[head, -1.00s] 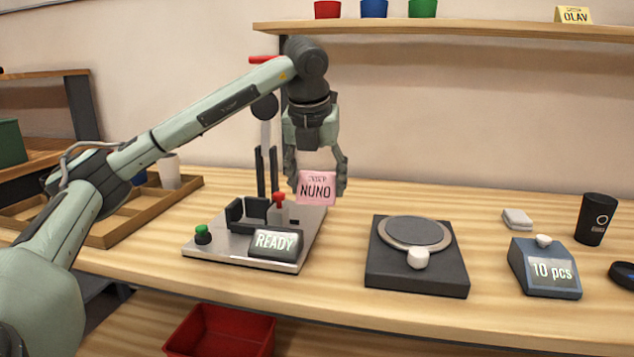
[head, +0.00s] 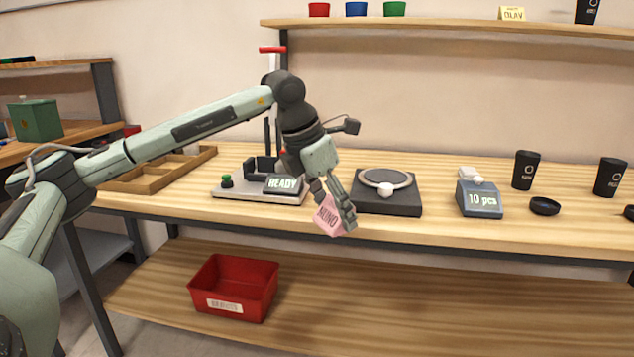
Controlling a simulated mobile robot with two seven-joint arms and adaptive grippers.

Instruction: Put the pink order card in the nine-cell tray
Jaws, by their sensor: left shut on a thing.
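The pink order card (head: 327,217), marked NUNO, is held tilted in my left gripper (head: 335,207). The gripper is shut on it, in front of the bench's front edge, with the card hanging in the air. The divided wooden tray (head: 163,184) lies on the bench at the left. My left arm passes in front of part of it, so not all its cells show. My right gripper is not in view.
The laser marker's base (head: 240,192), with a READY display (head: 283,184), stands between tray and gripper. Right of it are a dark round-plate device (head: 388,206), a counting scale (head: 480,203) and black cups (head: 525,170). A red bin (head: 233,287) sits on the lower shelf.

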